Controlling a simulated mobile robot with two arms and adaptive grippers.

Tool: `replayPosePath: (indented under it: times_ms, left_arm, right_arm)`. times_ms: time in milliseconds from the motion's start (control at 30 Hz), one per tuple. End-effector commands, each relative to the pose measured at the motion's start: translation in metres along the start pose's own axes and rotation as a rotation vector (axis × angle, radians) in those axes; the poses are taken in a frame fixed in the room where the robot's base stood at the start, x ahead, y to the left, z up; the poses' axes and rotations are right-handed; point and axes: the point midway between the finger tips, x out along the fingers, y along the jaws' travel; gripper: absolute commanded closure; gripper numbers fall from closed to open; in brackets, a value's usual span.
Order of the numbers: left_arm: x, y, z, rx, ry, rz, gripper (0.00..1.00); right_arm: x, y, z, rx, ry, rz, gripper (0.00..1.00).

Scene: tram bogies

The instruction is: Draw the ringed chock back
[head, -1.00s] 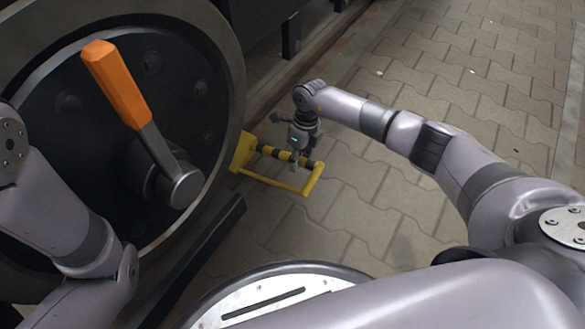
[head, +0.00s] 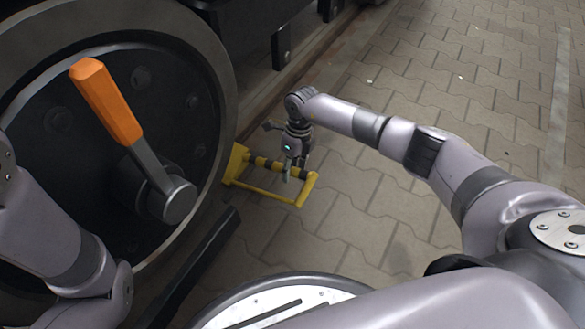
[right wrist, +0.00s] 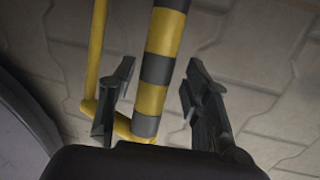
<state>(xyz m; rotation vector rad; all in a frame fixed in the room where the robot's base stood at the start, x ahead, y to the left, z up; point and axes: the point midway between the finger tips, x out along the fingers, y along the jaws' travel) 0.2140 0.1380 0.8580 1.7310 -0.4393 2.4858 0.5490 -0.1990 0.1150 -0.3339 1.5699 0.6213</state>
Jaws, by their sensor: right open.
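The chock (head: 235,165) is a yellow wedge against the foot of the large dark wheel in the head view. A yellow frame extends from it to the right, with a black-and-yellow ringed bar (head: 262,162). My right gripper (head: 291,174) is at this bar, near its outer end. In the right wrist view the ringed bar (right wrist: 164,50) runs between the two open fingers of the right gripper (right wrist: 158,80), with gaps on both sides. A thin yellow side rod (right wrist: 96,45) passes left of the fingers. My left arm shows, but its gripper is out of view.
The wheel (head: 60,165) fills the left side, with an orange-handled lever (head: 105,100) on its hub. A dark bar (head: 195,262) slants up from the bottom near the wheel. The paved floor (head: 370,230) right of the chock is clear.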

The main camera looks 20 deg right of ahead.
Motion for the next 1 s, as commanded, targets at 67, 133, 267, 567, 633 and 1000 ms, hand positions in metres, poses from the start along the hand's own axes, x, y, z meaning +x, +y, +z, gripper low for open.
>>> replayPosePath:
  times_ms: [67, 133, 267, 567, 633, 1000]
  left_arm:
    - [0.0, 0.0, -0.001, 0.0, 0.001, 0.001, 0.52]
    - [0.0, 0.0, -0.001, 0.0, 0.002, 0.002, 0.52]
    - [0.0, 0.001, -0.001, 0.0, 0.002, 0.003, 0.52]
    - [0.0, 0.001, -0.001, 0.0, 0.003, 0.004, 0.52]
    - [0.0, 0.001, -0.001, 0.0, 0.003, 0.004, 0.52]
    - [0.0, 0.001, -0.002, 0.0, 0.003, 0.004, 0.52]
  right_arm:
    - [-0.013, -0.001, 0.0, 0.0, -0.002, -0.003, 0.55]
    - [-0.026, -0.001, 0.001, -0.002, -0.004, -0.003, 0.55]
    - [-0.055, -0.002, 0.001, -0.001, -0.004, -0.003, 0.55]
    - [-0.105, -0.001, 0.0, 0.0, -0.001, -0.002, 0.55]
    - [-0.11, -0.001, 0.0, 0.0, -0.001, -0.002, 0.55]
    - [-0.115, -0.001, 0.0, 0.001, -0.001, -0.001, 0.55]
